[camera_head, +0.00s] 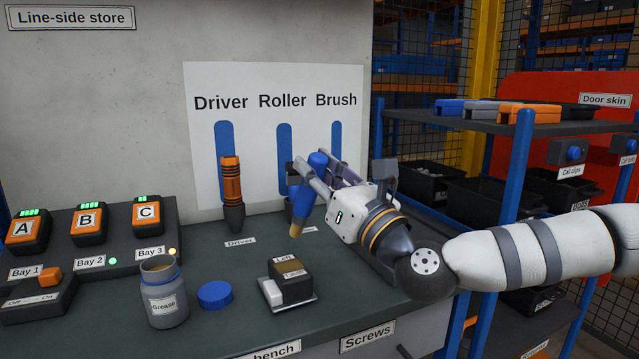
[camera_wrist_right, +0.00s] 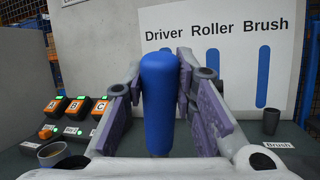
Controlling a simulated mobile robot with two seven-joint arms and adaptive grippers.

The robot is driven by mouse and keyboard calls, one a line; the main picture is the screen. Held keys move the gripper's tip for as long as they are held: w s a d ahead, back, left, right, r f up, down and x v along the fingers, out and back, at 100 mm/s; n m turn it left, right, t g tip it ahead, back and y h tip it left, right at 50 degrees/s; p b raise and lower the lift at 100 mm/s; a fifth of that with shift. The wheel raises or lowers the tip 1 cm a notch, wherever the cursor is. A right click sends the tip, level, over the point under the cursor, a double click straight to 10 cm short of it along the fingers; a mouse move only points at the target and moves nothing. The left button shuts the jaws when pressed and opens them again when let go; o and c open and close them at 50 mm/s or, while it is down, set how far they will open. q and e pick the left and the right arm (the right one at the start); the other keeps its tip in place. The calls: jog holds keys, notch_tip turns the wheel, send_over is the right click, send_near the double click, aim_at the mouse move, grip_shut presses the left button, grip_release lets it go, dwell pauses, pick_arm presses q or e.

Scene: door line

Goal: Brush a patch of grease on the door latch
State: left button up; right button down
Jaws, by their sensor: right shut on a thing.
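My right gripper (camera_head: 316,178) is shut on the brush (camera_head: 303,203), a blue handle with a tan tip pointing down, slightly tilted, above the bench. In the right wrist view, the blue brush handle (camera_wrist_right: 161,95) stands between the purple finger pads. A small dark block with a brown top and a label reading "Left" (camera_head: 293,286), perhaps the latch, sits on a plate in front of the brush, apart from it. The open grease jar (camera_head: 165,305) stands at the left front with brown grease inside. Its blue lid (camera_head: 215,294) lies beside it. My left gripper is out of view.
The orange driver (camera_head: 232,185) stands in its holder by the tool board (camera_head: 275,75). An empty cup (camera_wrist_right: 270,122) stands by the Brush label. Batteries A, B and C (camera_head: 88,223) sit in a charger on the left. A blue-post shelf (camera_head: 515,160) stands on the right.

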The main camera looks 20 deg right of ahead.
aim_at(317, 154)
jog(key=shift+r, duration=0.1)
notch_tip(317, 154, up, 3)
jog(key=shift+r+p, duration=0.2)
jog(key=shift+p, duration=0.35)
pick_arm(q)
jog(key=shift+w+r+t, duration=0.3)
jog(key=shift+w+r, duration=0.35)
pick_arm(e)
jog(key=shift+f, duration=0.25)
